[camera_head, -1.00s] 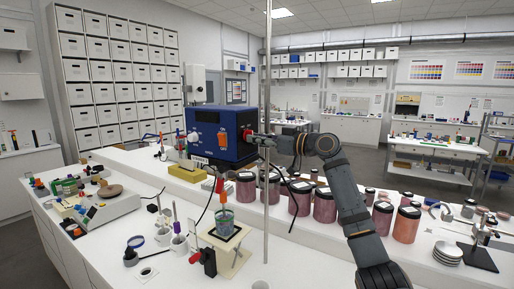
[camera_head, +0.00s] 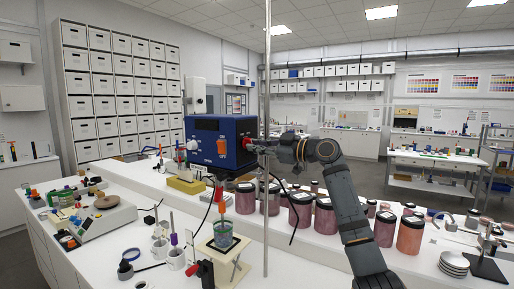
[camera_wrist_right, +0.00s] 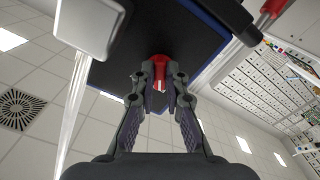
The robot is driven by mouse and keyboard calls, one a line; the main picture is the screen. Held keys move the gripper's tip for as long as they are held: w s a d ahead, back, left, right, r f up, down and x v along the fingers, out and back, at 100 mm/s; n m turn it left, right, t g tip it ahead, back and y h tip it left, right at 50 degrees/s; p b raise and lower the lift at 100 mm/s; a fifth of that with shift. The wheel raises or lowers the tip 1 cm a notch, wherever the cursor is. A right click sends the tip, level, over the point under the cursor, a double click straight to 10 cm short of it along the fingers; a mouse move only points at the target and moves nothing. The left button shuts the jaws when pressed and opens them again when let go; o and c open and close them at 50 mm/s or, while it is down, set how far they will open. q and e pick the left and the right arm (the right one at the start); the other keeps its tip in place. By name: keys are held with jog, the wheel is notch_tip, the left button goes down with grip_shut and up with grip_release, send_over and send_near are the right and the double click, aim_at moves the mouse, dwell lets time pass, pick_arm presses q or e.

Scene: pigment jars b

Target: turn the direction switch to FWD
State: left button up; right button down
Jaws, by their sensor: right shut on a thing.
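A blue drive box (camera_head: 204,146) stands on a support above the bench in the head view. My right gripper (camera_wrist_right: 160,84) is shut on this red knob, one finger on each side. In the head view the right gripper (camera_head: 252,144) reaches the box's right end from the right. My left gripper is not in view.
A vertical metal rod (camera_head: 266,210) stands close by the right gripper. Several pigment jars (camera_head: 300,208) stand below my right arm. A beaker (camera_head: 223,230) on a small stand is below the box.

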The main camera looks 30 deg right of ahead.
jog(key=c, duration=1.4)
grip_release()
jog(key=shift+v, duration=5.95)
jog(key=shift+d, duration=0.1)
